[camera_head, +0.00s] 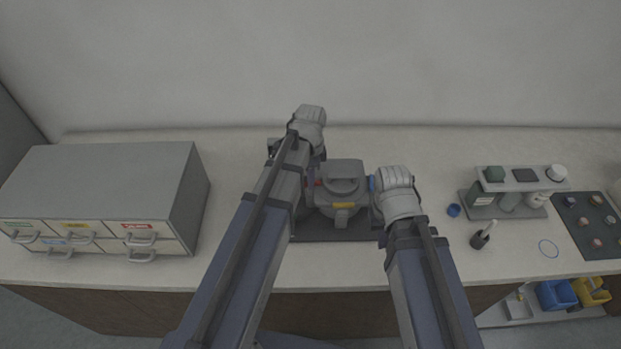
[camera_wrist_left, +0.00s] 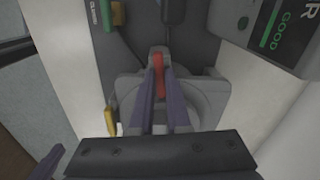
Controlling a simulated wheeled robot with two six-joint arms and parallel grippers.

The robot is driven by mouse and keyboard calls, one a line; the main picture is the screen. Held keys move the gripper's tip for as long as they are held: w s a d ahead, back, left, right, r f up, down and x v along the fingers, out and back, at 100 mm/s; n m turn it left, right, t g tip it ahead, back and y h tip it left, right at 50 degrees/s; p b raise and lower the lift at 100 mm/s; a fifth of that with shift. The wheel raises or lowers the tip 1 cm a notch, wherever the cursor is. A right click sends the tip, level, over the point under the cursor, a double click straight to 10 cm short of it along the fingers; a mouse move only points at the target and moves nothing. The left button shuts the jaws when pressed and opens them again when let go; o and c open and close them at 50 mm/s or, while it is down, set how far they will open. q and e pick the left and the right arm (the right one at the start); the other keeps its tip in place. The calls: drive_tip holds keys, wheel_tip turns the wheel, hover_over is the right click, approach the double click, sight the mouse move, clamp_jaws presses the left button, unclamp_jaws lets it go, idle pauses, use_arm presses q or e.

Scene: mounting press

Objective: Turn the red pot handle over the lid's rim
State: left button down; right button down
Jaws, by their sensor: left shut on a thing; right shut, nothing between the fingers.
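The grey press pot (camera_head: 341,198) stands on a dark base, with its grey lid (camera_head: 343,170) on top. The red pot handle (camera_wrist_left: 158,73) stands upright between my fingers in the left wrist view; only a small red bit shows in the head view, at the pot's left side. My left gripper (camera_wrist_left: 160,84) is shut on the red handle. A blue handle (camera_head: 372,184) is on the pot's right side. My right gripper (camera_head: 384,208) is beside that side, shut and empty; its fingertips are mostly hidden by its wrist.
A grey drawer cabinet (camera_head: 115,185) stands at the left. At the right are a bottle rack (camera_head: 513,196), a small blue cup (camera_head: 454,210), a dark holder (camera_head: 480,240) and a dark panel with knobs (camera_head: 590,222). The counter behind the press is clear.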

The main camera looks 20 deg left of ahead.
use_arm(q)
drive_tip(key=c, duration=0.9)
unclamp_jaws()
wheel_tip(320, 180, up, 8)
drive_tip(key=p, duration=0.8)
drive_tip(key=shift+f, duration=0.1)
drive_tip(key=s+d+f+n+b, duration=0.2)
drive_tip(key=s+d+n, duration=0.1)
drive_tip(key=s, duration=0.2)
drive_tip(key=s+d+f+n+b, duration=0.2)
drive_tip(key=s+d+n, duration=0.1)
drive_tip(key=s+d, duration=0.1)
drive_tip(key=s+d+f+n+y+b, duration=0.1)
drive_tip(key=s+d+f+n+b, duration=0.1)
drive_tip(key=s, duration=0.3)
drive_tip(key=shift+s+d+f+n+b, duration=0.1)
drive_tip(key=shift+s+d+n+b, duration=0.1)
drive_tip(key=shift+d+n, duration=0.2)
drive_tip(key=shift+s+d+f+n+b, duration=0.15)
drive_tip(key=shift+d+n, duration=0.15)
drive_tip(key=shift+d, duration=0.15)
